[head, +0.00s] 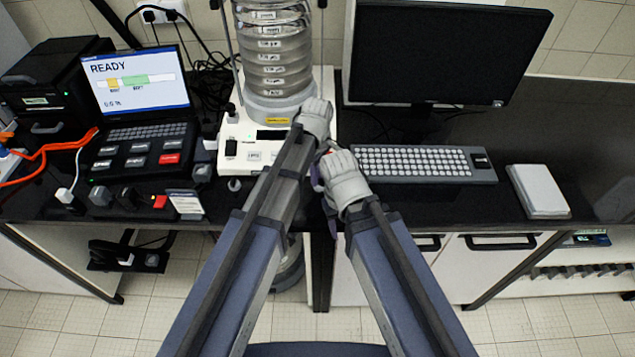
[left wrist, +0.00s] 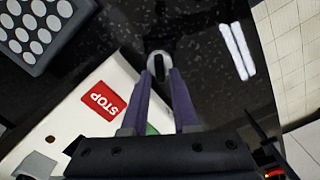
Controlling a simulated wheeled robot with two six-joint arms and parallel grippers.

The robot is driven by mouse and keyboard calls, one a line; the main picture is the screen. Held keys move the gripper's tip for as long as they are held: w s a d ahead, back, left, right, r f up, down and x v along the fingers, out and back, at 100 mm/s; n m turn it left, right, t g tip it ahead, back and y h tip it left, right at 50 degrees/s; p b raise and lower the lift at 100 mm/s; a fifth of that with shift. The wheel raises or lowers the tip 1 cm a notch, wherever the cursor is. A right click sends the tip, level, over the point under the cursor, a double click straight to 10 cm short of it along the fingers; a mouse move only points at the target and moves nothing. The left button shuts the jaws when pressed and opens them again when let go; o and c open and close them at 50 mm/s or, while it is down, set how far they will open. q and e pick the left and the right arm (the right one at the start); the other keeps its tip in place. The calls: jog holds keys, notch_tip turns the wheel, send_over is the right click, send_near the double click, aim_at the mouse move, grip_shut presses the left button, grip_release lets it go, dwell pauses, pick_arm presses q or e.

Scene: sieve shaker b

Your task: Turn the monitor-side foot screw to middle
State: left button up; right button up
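The monitor-side foot screw (left wrist: 159,66) is a small pale round knob with a dark bar across its middle, at the corner of the white shaker base (left wrist: 72,122). My left gripper (left wrist: 163,76) has its two purple fingers a little apart, at the near side of the knob in the left wrist view. I cannot tell whether they touch it. In the head view my left arm reaches the right side of the shaker base (head: 232,160), and the arms hide this screw. My right gripper (head: 343,178) is close beside the left; its fingers are not clear.
A red STOP label (left wrist: 103,101) is on the base. The keyboard (head: 415,163) and monitor (head: 440,55) are to the right, with a white box (head: 538,190) beyond. A laptop (head: 140,95) and small blocks are to the left. The black bench's front edge is close.

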pick_arm(q)
jog(key=shift+f, duration=0.35)
grip_shut()
